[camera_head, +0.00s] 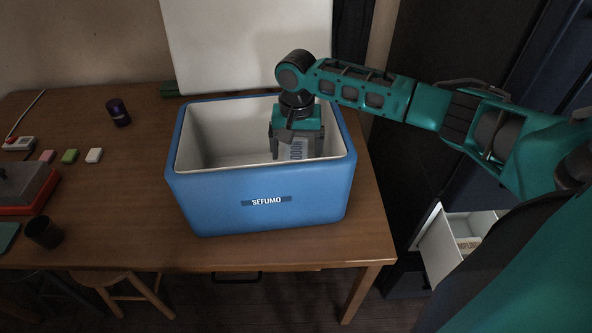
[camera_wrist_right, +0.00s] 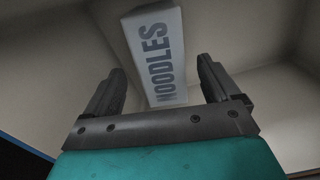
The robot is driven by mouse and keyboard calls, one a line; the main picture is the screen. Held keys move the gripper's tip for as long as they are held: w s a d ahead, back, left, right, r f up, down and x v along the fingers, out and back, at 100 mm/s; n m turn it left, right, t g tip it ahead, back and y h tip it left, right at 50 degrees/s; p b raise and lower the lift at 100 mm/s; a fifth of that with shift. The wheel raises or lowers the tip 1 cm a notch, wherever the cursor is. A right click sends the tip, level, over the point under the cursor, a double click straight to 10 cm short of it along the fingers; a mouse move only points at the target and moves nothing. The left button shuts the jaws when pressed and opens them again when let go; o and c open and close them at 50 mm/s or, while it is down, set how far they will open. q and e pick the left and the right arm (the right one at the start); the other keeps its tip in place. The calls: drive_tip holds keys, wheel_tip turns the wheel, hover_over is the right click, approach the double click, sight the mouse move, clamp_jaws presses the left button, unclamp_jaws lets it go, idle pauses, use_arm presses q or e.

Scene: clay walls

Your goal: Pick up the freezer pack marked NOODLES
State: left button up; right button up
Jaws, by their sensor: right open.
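The freezer pack marked NOODLES (camera_wrist_right: 157,55) is a pale box with dark lettering. In the right wrist view it stands in the cooler, between and beyond the fingertips. In the head view part of the pack (camera_head: 298,150) shows below my right gripper (camera_head: 291,148). My right gripper (camera_wrist_right: 160,85) is open, with one finger on each side of the pack's near part; I cannot tell whether they touch it. The blue cooler (camera_head: 262,205) marked SEFUMO is open on the table, and its front wall hides the pack's lower part. My left gripper does not show.
The cooler's white inner walls stand close around the gripper. Left on the table (camera_head: 120,190) are a dark purple can (camera_head: 118,112), a black cup (camera_head: 43,232) and small coloured blocks. At lower right an open white drawer (camera_head: 445,245) holds a pack marked DUMPLINGS (camera_head: 468,244).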

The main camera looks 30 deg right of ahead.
sight(296, 156)
wheel_tip(296, 156, down, 3)
drive_tip(key=shift+f, duration=0.15)
drive_tip(key=shift+c, duration=0.2)
drive_tip(key=shift+w, duration=0.1)
drive_tip(key=c, duration=1.3)
